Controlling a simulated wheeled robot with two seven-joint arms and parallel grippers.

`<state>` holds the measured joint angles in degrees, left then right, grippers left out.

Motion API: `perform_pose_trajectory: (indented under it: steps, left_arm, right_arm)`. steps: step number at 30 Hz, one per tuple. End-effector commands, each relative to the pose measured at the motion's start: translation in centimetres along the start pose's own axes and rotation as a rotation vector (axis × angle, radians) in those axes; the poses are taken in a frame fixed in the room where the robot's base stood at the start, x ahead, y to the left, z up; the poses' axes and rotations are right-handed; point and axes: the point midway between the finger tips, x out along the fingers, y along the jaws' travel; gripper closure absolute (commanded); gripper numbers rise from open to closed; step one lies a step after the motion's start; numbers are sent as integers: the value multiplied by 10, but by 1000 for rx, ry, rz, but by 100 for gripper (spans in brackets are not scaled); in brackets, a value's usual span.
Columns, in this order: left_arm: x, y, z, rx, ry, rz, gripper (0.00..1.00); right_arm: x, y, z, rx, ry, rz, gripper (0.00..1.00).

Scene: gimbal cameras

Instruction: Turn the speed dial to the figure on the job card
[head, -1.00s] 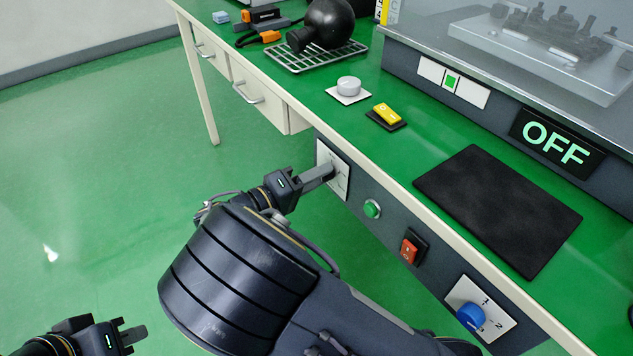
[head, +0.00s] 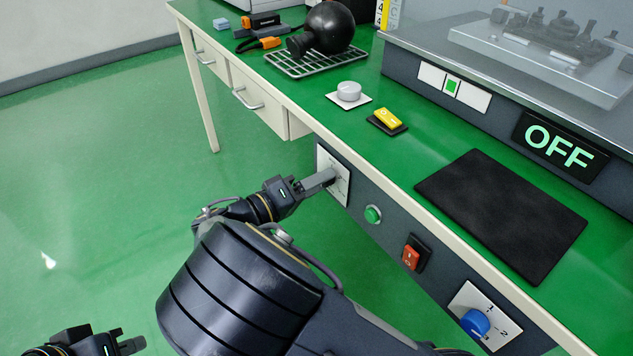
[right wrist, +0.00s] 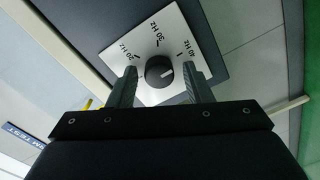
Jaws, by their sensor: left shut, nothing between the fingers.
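The speed dial (right wrist: 160,71) is a round black knob on a white plate (right wrist: 146,95) marked 20 Hz, 30 Hz and 40 Hz. Its white pointer line points right in the right wrist view, on the 40 Hz side. My right gripper (right wrist: 160,72) is open, with one finger on each side of the knob and a gap showing on both sides. In the head view my right gripper (head: 326,178) reaches the plate (head: 341,186) on the bench front and hides the knob. My left gripper (head: 132,341) is shut and empty at bottom left. I cannot identify a readable job card.
Along the bench front are a green button (head: 373,214), a red rocker switch (head: 411,254) and a blue knob (head: 475,322). On top are a grey knob (head: 349,91), a yellow switch (head: 388,118), a black mat (head: 500,215) and an "OFF" display (head: 557,146).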

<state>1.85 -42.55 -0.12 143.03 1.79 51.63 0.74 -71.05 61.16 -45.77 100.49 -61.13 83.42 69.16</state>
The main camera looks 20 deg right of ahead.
Motion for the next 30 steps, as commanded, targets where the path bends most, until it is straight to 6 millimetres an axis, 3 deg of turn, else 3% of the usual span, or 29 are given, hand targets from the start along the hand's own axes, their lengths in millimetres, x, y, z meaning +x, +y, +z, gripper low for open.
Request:
perform_pose_trajectory:
  steps: [11,22,30]
  left_arm:
    - [-2,1,-1,0,0,0,100]
    - [-14,6,-7,0,0,0,100]
    - [-16,7,-8,0,0,0,100]
  right_arm:
    - [-4,1,-1,1,2,2,50]
    - [-62,2,-2,1,4,1,50]
    - [-78,0,0,0,0,2,50]
